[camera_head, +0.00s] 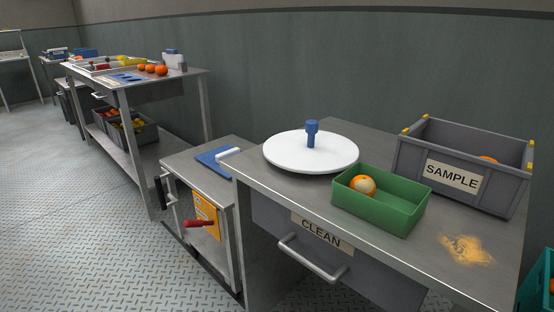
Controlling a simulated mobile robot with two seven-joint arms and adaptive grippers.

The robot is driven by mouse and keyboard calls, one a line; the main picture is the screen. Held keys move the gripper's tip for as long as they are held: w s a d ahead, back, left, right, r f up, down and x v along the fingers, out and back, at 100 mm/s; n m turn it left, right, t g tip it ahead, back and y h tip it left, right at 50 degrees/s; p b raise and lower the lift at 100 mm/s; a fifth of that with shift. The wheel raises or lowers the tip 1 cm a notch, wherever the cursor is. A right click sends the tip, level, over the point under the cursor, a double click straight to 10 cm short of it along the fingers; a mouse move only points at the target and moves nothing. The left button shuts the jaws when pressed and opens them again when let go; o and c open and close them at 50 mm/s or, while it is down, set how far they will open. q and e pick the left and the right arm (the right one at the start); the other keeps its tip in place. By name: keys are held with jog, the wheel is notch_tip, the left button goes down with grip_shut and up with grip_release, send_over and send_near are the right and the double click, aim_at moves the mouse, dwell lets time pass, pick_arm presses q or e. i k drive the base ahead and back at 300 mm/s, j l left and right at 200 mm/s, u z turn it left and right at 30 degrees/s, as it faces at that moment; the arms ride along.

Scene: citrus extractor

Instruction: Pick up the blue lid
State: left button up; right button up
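A round white disc (285,154) with an upright blue knob (312,134) at its middle lies on the near metal table, close to the wall. It looks like a lid with a blue handle; no all-blue round lid shows. A flat blue rectangular piece (213,160) lies on the lower metal table to the left; I cannot tell whether it is a lid or a board. Neither of my grippers is in view, and nothing touches the disc.
A green bin (383,212) with an orange fruit (362,185) stands in front of the disc. A grey SAMPLE crate (500,192) is at right. An orange spill (465,249) marks the tabletop (395,248). A drawer handle (311,259) sticks out below. Floor at left is open.

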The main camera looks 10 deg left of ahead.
aim_at(212, 158)
jog(key=i+j+z, duration=0.1)
jog(key=j+z, duration=0.45)
jog(key=z, duration=0.2)
jog(key=j+z, duration=0.6)
jog(key=j, duration=0.3)
jog(key=k+j+z, duration=0.2)
jog(key=j, duration=0.35)
jog(key=k+j, duration=0.1)
jog(key=j, duration=0.45)
jog(key=j+z, duration=0.15)
jog(key=j, duration=0.45)
jog(key=k, duration=0.05)
